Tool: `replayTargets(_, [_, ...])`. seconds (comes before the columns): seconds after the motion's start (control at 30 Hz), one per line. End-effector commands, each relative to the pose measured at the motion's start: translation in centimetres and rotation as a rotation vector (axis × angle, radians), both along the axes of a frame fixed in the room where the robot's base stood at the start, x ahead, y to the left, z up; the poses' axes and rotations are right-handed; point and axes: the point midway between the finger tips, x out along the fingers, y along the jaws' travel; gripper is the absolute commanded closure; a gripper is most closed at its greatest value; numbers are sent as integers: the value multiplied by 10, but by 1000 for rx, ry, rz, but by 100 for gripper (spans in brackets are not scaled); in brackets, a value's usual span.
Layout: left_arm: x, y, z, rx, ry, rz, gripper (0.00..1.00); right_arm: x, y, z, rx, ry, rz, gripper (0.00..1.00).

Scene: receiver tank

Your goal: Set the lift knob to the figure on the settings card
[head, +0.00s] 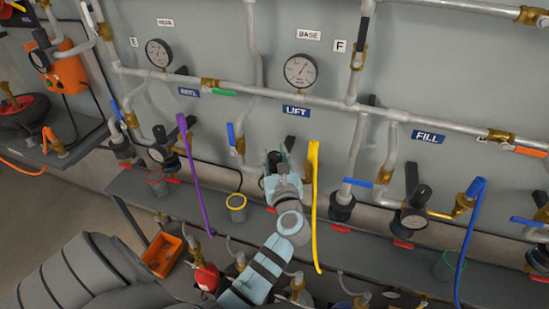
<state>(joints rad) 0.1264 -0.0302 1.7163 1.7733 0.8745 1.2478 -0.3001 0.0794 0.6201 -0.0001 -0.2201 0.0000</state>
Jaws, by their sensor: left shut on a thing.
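The blue LIFT label (296,111) is on the grey wall panel, below the pipe. My left gripper (277,160) is below that label, shut around the dark lift knob (273,161). The fingers and wrist cover most of the knob, so its scale and setting cannot be read. The right gripper is not in view. I cannot make out a settings card in this view.
A yellow strap (315,205) hangs just right of my left gripper, and a purple strap (188,175) hangs further left. The BASE gauge (300,71) is above. A blue-handled valve (238,140) is close on the left. The FILL label (427,136) is on the right.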

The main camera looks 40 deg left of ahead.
Motion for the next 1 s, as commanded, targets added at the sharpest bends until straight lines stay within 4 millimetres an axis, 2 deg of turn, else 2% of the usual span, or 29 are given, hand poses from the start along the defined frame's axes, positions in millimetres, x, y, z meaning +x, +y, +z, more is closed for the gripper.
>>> replayTargets(0.17, [0, 0, -1, -1, 1, 0, 97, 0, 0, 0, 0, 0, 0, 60])
replayTargets(0.2, [0, 0, -1, -3, 1, 0, 68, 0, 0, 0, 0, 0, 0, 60])
replayTargets(0.33, [0, 0, -1, -1, 1, 0, 47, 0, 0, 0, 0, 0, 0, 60])
replayTargets(0.67, [0, 0, 3, -2, -2, -1, 47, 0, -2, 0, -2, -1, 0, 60])
replayTargets(0.77, [0, 0, 18, -2, -5, 1, 47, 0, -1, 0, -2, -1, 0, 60])
replayTargets(1.0, [0, 0, 78, -3, -7, -1, 47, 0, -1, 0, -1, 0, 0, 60])
